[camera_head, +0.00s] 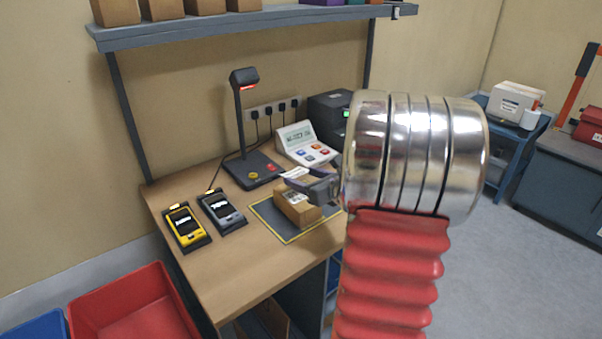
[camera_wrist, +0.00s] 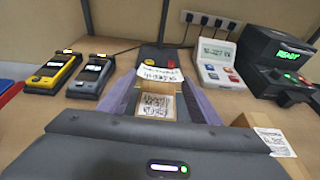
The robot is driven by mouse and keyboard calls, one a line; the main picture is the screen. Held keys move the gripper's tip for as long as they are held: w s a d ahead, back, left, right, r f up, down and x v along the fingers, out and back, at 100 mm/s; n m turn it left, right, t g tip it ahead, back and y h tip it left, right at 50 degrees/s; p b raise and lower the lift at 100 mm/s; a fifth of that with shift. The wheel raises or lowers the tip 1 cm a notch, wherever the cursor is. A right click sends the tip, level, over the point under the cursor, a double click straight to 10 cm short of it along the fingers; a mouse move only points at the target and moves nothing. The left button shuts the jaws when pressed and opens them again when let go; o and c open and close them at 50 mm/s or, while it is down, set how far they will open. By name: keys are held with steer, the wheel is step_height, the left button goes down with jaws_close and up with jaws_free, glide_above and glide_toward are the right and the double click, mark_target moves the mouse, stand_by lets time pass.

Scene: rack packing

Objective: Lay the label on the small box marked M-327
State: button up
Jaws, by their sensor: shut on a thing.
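A small brown cardboard box (camera_head: 297,208) sits on the grey, yellow-edged mat (camera_head: 268,215) on the wooden bench. The print is too small to read surely as M-327. My gripper (camera_head: 296,179) is over the box, shut on a white printed label (camera_wrist: 158,73). The label lies across the fingertips and also shows in the head view (camera_head: 296,173). It appears to be above the box top; I cannot tell how large the gap is.
A scanner on a stand (camera_head: 245,120), a keypad device with a screen (camera_head: 305,143) and a dark printer (camera_head: 330,110) stand behind the box. A yellow handheld (camera_head: 184,222) and a grey handheld (camera_head: 221,210) lie at left. A shelf (camera_head: 200,32) hangs above.

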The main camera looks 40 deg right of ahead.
mark_target(311, 208)
steer(key=shift+s+d+f, duration=0.1)
steer(key=shift+s+d, duration=0.05)
steer(key=shift+d, duration=0.05)
stand_by(0.3)
steer(key=shift+f, duration=3.3)
steer(key=o, duration=0.4)
steer(key=shift+s, duration=0.15)
steer(key=shift+s+a, duration=0.2)
steer(key=shift+s, duration=1.15)
